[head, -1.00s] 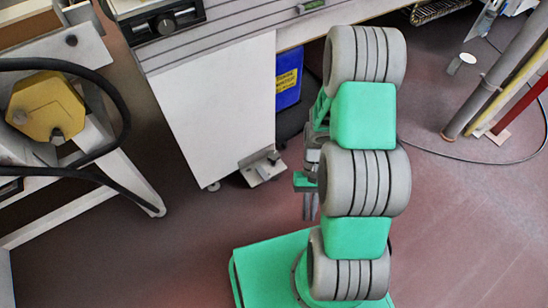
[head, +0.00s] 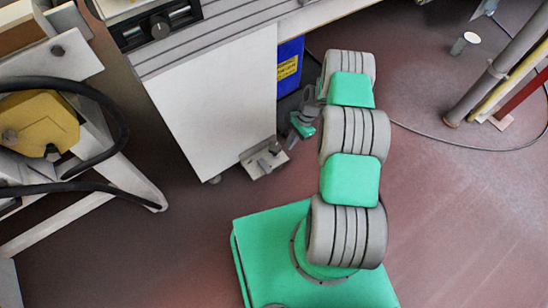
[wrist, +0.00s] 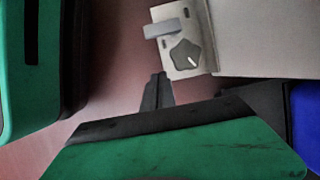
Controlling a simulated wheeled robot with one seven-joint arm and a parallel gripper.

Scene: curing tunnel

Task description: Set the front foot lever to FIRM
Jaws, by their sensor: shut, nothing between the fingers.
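A pale metal foot plate (head: 264,159) sticks out at the bottom corner of the white cabinet. It also shows in the wrist view (wrist: 177,68), carrying a short grey bar (wrist: 166,28) and a dark angular knob (wrist: 185,55) with a white mark. Which of these is the lever is not clear, and no FIRM lettering is readable. My gripper (wrist: 158,80) is shut and empty, its tips just below the plate in the wrist picture; contact cannot be told. In the head view my gripper is partly seen, right of the plate and apart from it.
The white cabinet (head: 215,100) stands behind the plate, with a blue container (head: 289,75) to its right. A white frame (head: 85,195) with black hoses is at the left. Poles (head: 500,75) and a floor cable are at the right. Red floor is open in front.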

